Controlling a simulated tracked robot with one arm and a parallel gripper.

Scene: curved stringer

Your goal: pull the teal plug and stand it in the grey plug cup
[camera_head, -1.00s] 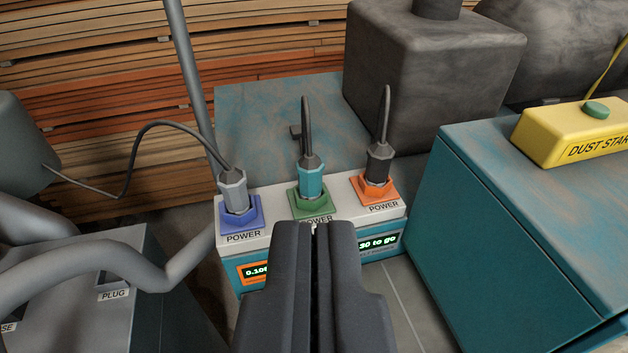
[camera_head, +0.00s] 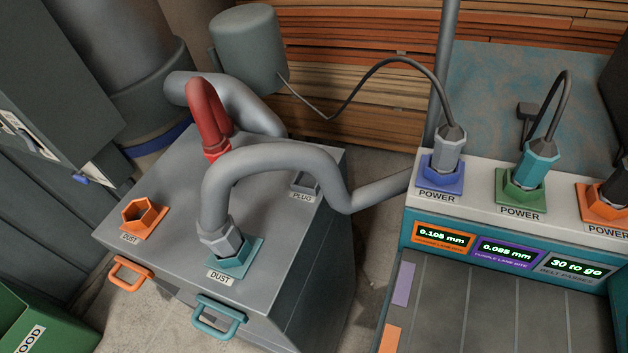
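The teal plug (camera_head: 537,162) stands upright in the green POWER socket (camera_head: 521,190), the middle one on the power box at the right. A dark cord loops up from its top and down behind. The grey plug cup (camera_head: 305,184), labelled PLUG, is set in the back right of the grey cabinet top, partly behind the bent grey hose; it looks empty. My gripper is out of the picture.
A grey plug (camera_head: 448,152) sits in the blue socket and a dark plug at the right edge in the orange one. The thick grey hose (camera_head: 275,158) arches over the cabinet (camera_head: 170,255) from its teal DUST port. A red hose (camera_head: 207,115) stands behind. Floor shows between cabinet and power box.

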